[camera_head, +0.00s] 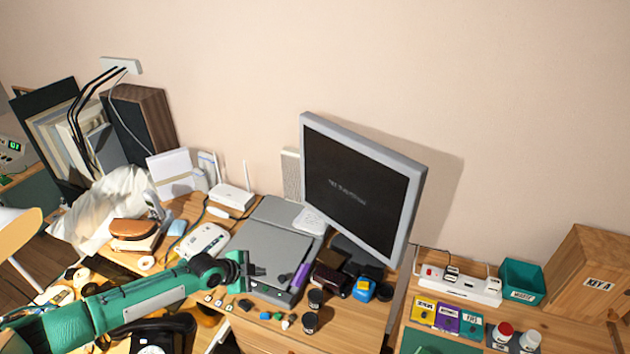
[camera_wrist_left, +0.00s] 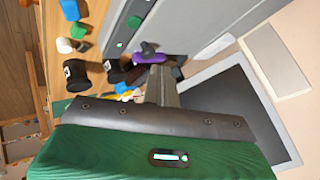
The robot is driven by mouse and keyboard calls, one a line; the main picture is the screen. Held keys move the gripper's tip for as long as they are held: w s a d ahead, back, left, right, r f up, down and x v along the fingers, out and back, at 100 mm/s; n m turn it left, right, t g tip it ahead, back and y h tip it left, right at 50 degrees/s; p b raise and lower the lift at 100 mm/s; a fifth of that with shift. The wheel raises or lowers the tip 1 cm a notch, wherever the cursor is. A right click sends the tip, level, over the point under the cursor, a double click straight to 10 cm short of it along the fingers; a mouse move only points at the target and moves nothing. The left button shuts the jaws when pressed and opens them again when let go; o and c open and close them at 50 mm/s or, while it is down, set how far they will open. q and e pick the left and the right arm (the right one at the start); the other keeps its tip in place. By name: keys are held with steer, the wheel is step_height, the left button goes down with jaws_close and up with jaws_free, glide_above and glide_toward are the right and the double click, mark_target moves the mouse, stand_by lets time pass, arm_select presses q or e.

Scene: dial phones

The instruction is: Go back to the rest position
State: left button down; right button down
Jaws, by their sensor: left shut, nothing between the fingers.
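My left gripper (camera_head: 262,271) reaches in from the left on its green arm. Its fingers are shut and empty, over the front part of a grey flat device (camera_head: 265,245) on the desk. In the left wrist view the shut fingers (camera_wrist_left: 162,85) point toward a purple object (camera_wrist_left: 151,58) beside the grey device. I cannot tell whether the fingertips touch anything. A black phone (camera_head: 155,347) sits at the bottom of the head view, below my left forearm. My right gripper is not in view.
Small coloured pieces, dark jars (camera_head: 310,323) and a blue-yellow item (camera_head: 363,289) lie right of the gripper. A monitor (camera_head: 355,190) stands behind. A power strip (camera_head: 458,286), teal bin (camera_head: 521,282) and wooden box (camera_head: 590,280) are at right.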

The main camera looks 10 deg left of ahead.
arm_select(q)
steer(key=s+d+n+g, duration=0.2)
steer(key=s+d+n, duration=0.1)
steer(key=s+d, duration=1.3)
steer(key=s+a+r+n+g+y, duration=0.1)
steer(key=s+a+r+n, duration=0.15)
steer(key=s, duration=0.35)
steer(key=s+a+r+n+y, duration=0.2)
steer(key=s+a+n, duration=0.1)
steer(key=s+n, duration=0.15)
steer(key=s+a+r+n+g+y, duration=0.1)
steer(key=s+a+r+n, duration=0.15)
steer(key=s, duration=0.35)
step_height(320, 180, down, 32)
steer(key=s+g+b, duration=0.1)
steer(key=g+b, duration=0.1)
steer(key=s+a+f+b, duration=0.1)
steer(key=s+f, duration=0.8)
steer(key=f, duration=0.2)
steer(key=s+a+f+b, duration=0.1)
steer(key=s+a+f, duration=0.1)
steer(key=s+f, duration=0.8)
steer(key=shift+s+a+f+g+y, duration=0.3)
steer(key=shift+f+g+y, duration=0.1)
steer(key=shift+f, duration=0.5)
